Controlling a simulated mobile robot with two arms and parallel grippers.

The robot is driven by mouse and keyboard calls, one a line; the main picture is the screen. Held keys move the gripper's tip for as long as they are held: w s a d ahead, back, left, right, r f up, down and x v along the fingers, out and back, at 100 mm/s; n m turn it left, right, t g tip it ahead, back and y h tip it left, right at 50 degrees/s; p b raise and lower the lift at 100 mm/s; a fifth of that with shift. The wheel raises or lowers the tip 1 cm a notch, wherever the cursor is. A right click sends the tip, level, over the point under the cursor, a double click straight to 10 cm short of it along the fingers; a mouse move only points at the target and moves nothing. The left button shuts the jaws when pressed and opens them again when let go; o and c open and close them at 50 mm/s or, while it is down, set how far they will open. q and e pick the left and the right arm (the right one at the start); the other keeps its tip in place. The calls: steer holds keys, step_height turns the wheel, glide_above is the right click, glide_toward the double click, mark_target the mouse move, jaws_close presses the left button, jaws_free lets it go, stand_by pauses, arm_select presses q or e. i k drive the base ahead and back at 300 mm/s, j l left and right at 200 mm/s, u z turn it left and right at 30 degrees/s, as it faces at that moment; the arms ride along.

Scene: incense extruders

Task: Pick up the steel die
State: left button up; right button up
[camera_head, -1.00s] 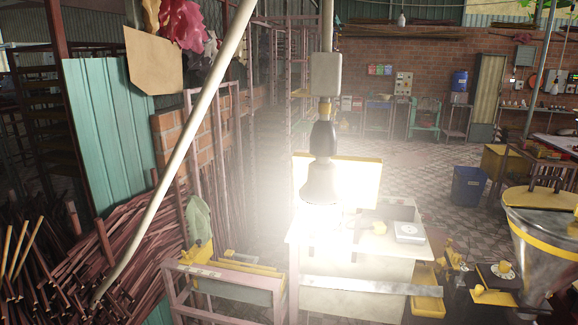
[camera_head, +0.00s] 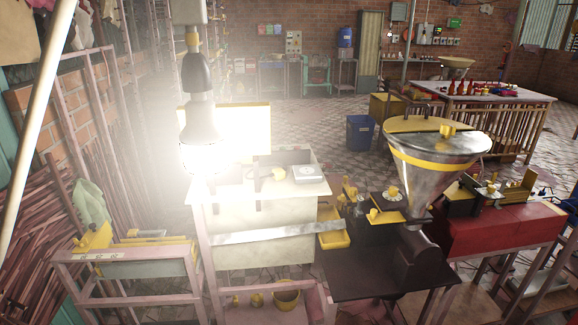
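I cannot make out the steel die for sure. A small pale round piece (camera_head: 393,192) with yellow sits at the extruder's dark bench, too small to identify. Several small yellow and metal parts (camera_head: 349,190) lie beside it, above a yellow tray (camera_head: 333,234). The extruder's steel hopper (camera_head: 428,180) with a yellow band stands to the right of them. Neither of my grippers shows in this view.
A glaring lamp (camera_head: 197,108) hangs at left. A pale table (camera_head: 262,190) carries a scale (camera_head: 309,173). Another extruder stands on a red bench (camera_head: 500,230) at right. A blue bin (camera_head: 360,132) stands behind, on open tiled floor (camera_head: 340,165).

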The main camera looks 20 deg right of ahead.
mark_target(358, 212)
steer(key=i+j+z, duration=0.1)
steer(key=z, duration=0.25)
steer(key=i+j+z, duration=0.15)
steer(key=z, duration=0.2)
steer(key=i+j+z, duration=0.1)
steer(key=z, duration=0.3)
